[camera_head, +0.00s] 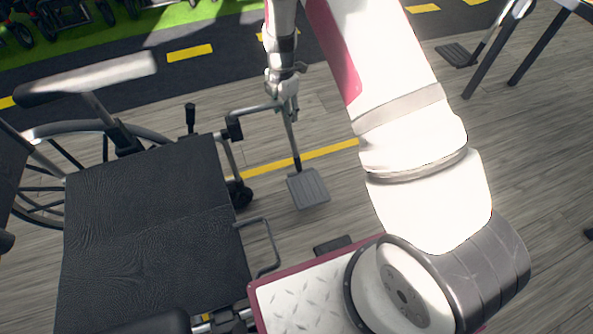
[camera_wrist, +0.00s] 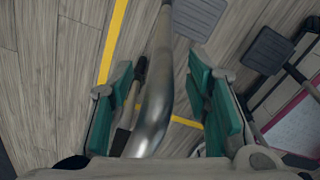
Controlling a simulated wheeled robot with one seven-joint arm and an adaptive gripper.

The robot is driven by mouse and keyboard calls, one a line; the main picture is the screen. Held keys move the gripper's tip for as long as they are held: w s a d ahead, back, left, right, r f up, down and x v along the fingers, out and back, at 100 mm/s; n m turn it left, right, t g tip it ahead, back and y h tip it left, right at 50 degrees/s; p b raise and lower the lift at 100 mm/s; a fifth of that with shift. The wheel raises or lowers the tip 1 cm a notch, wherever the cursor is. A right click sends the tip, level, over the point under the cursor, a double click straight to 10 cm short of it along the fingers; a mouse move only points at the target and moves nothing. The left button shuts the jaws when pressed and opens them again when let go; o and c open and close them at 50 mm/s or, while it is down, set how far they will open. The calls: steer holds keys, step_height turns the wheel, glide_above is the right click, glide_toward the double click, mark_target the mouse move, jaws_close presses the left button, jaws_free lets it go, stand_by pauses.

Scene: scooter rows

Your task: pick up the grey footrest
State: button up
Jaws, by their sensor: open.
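The grey footrest has a flat grey plate (camera_head: 308,188) at the lower end of a metal tube, beside the front of the black-seated wheelchair (camera_head: 150,220). My gripper (camera_head: 287,88) is at the upper part of that tube. In the wrist view my gripper (camera_wrist: 163,95) is open, with green pads on both sides of the silver tube (camera_wrist: 157,90). The tube runs between the pads, with a gap visible on each side. The footrest plate shows at the top of the wrist view (camera_wrist: 200,14). My gripper partly hides the tube top in the head view.
A second dark footrest plate (camera_head: 333,244) is near my base; it also shows in the wrist view (camera_wrist: 267,50). Another footrest plate (camera_head: 456,55) is at the upper right, by other metal legs. A yellow line (camera_head: 330,151) crosses the wooden floor. Floor right of my arm is mostly clear.

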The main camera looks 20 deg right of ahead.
jaws_close()
steer(key=shift+r, duration=0.1)
stand_by(0.3)
